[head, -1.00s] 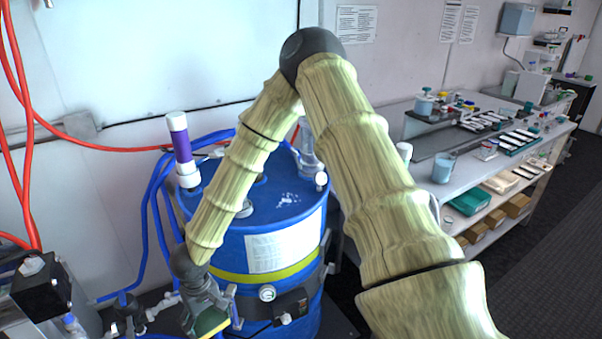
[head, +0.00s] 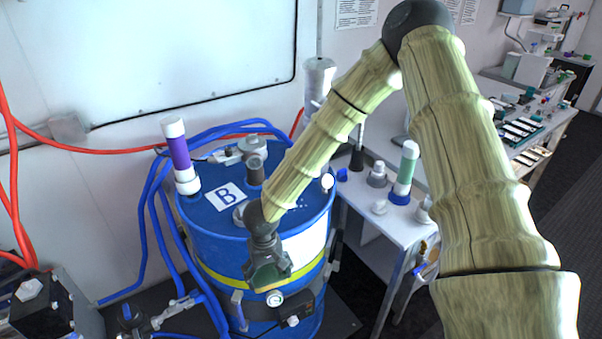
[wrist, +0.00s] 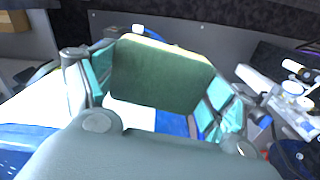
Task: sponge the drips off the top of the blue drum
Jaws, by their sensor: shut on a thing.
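The blue drum (head: 215,248) stands in the middle of the head view, with a yellow band around it and a white card marked B (head: 226,196) on its top. My gripper (head: 270,280) is in front of the drum's near side, around the height of the yellow band in the picture. It is shut on a sponge, which is dark green with a pale yellow edge. The sponge (wrist: 160,78) shows between the teal-padded fingers in the wrist view.
A purple-and-white cylinder (head: 180,155) and a grey capped fitting (head: 255,170) rise from the drum top. Blue hoses (head: 157,215) run down its left side. A bench (head: 375,210) with bottles and a green-and-white tube (head: 405,170) stands at right.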

